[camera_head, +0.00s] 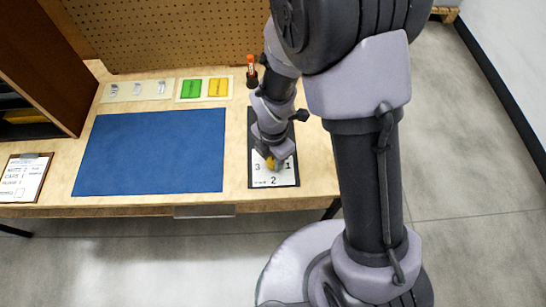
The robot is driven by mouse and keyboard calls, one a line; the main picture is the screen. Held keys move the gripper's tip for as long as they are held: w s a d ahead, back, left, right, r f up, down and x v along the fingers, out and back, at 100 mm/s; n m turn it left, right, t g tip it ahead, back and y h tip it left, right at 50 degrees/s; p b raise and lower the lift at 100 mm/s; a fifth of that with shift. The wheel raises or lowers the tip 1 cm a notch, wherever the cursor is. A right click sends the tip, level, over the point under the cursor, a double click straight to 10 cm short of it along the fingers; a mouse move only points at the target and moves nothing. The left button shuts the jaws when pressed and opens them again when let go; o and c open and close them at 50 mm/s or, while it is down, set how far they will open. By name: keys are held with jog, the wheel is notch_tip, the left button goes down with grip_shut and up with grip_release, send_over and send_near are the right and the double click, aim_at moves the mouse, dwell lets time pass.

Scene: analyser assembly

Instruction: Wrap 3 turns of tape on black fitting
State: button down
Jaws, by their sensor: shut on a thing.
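My gripper (272,157) points down over the right part of the bench, above a white card with the numbers 3, 1 and 2 (282,181) on a dark board. It is shut on a small yellow thing (270,164), which shows just at its fingertips. I cannot tell whether this is the tape, nor whether it touches the card. I cannot make out the black fitting; my gripper and wrist hide part of the dark board.
A blue mat (155,150) lies bare to the left. Behind it are a pale strip with small metal parts (138,90) and a tray with green and yellow pads (204,89). An orange-topped black object (251,70) stands behind my wrist. A clipboard (24,178) lies far left.

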jog(key=m, duration=1.3)
jog(key=shift+m+b, duration=0.3)
jog(key=m+b, duration=0.1)
jog(key=m, duration=0.6)
jog(key=m+b, duration=0.2)
jog(key=m, duration=0.4)
jog(key=shift+m, duration=0.3)
jog(key=m+b, duration=0.1)
jog(key=m, duration=0.3)
jog(key=m+b, duration=0.1)
jog(key=m, duration=0.6)
jog(key=shift+m+b, duration=0.35)
jog(key=shift+m, duration=0.05)
jog(key=m, duration=0.3)
jog(key=shift+m, duration=0.3)
jog(key=m, duration=0.5)
jog(key=shift+m, duration=2.4)
